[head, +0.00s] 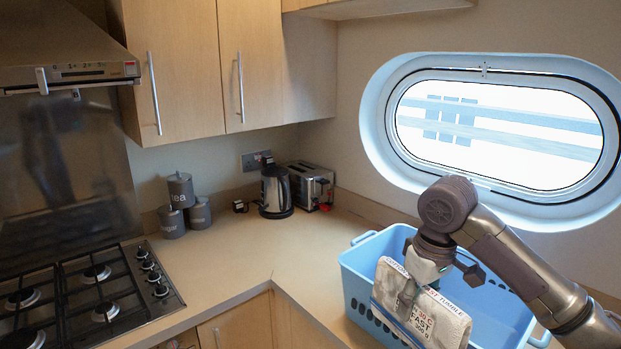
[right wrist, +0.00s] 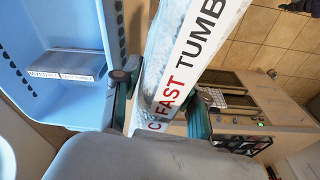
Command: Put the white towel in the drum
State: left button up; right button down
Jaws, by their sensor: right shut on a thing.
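My right gripper (head: 430,268) is shut on a white, folded, block-like towel (head: 425,316) with printed lettering that includes "FAST" and "TUMBLE". The towel overlaps the near side of the blue basket in the head view. In the right wrist view the fingers (right wrist: 162,103) grip the towel (right wrist: 186,62) from both sides, and the basket wall lies just left of it. I cannot make out the drum in either view. My left gripper is not in view.
The blue basket (head: 357,262) stands on the worktop (head: 250,262) below the oval porthole (head: 500,130). A grey labelled item (right wrist: 68,64) lies in it. Kettle (head: 276,192), toaster (head: 311,186) and canisters (head: 181,190) stand behind. A pale unit with a green light (right wrist: 259,124) is lower down.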

jog(key=s+a+f+m, duration=0.25)
jog(key=s+a, duration=0.25)
jog(key=s, duration=0.3)
jog(key=s+a+f+m, duration=0.1)
jog(key=s+a+f, duration=0.2)
jog(key=s+a, duration=0.35)
jog(key=d+m, duration=0.2)
jog(key=d, duration=1)
notch_tip(320, 180, down, 14)
jog(key=b, duration=1.3)
jog(key=shift+w+a+r+h, duration=0.15)
jog(key=shift+w+h, duration=0.15)
jog(key=shift+w, duration=0.05)
jog(key=shift+r, duration=0.1)
jog(key=shift+s+a, duration=0.1)
